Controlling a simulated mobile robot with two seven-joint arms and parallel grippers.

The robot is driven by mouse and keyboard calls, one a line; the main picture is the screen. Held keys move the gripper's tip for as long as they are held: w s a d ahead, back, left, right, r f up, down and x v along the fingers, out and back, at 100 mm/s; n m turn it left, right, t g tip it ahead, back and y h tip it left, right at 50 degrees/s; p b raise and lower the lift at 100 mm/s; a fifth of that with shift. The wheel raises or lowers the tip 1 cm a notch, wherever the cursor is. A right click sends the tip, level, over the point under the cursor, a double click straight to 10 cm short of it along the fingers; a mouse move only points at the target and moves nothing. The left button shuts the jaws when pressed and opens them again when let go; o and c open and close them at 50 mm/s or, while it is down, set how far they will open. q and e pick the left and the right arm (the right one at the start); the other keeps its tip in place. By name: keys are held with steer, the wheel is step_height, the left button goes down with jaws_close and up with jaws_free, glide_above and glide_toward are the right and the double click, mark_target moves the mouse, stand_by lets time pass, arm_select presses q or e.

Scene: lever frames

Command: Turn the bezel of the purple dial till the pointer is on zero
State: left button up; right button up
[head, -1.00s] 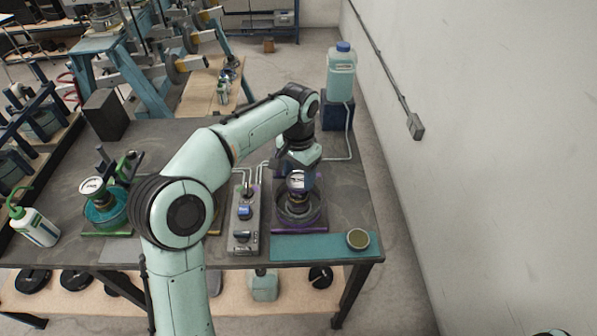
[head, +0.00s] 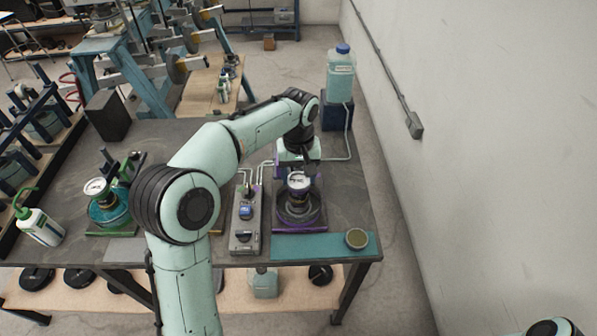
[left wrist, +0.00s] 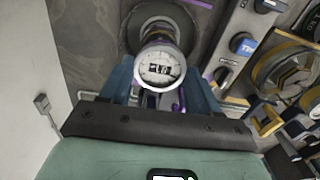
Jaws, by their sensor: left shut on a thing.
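The purple dial (head: 298,181) has a round white face and stands upright on a dark round base with purple edging, at the right of the bench. In the left wrist view its face (left wrist: 160,69) sits between the blue fingers, with dark markings; I cannot read where the pointer stands against zero. My left gripper (head: 299,171) reaches the dial from behind in the head view and is shut on its bezel; the fingers also show in the left wrist view (left wrist: 160,88). The arm hides part of the bench. My right gripper is not in view.
A grey control box (head: 245,222) with blue and dark knobs stands just left of the dial. A second dial on a teal base (head: 108,212) and a white bottle (head: 40,228) stand further left. A teal mat (head: 300,246) with a small round dish (head: 356,238) lies in front.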

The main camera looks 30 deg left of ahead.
arm_select(q)
steer(key=shift+n, duration=2.3)
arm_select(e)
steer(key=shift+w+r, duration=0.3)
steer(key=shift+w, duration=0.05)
arm_select(q)
steer(key=o, duration=1.1)
steer(key=shift+c, duration=0.2)
step_height(320, 180, up, 9)
steer(key=p, duration=0.2)
step_height(320, 180, up, 4)
glide_above(299, 179)
steer(key=shift+s+r, duration=0.15)
steer(key=shift+r, duration=0.05)
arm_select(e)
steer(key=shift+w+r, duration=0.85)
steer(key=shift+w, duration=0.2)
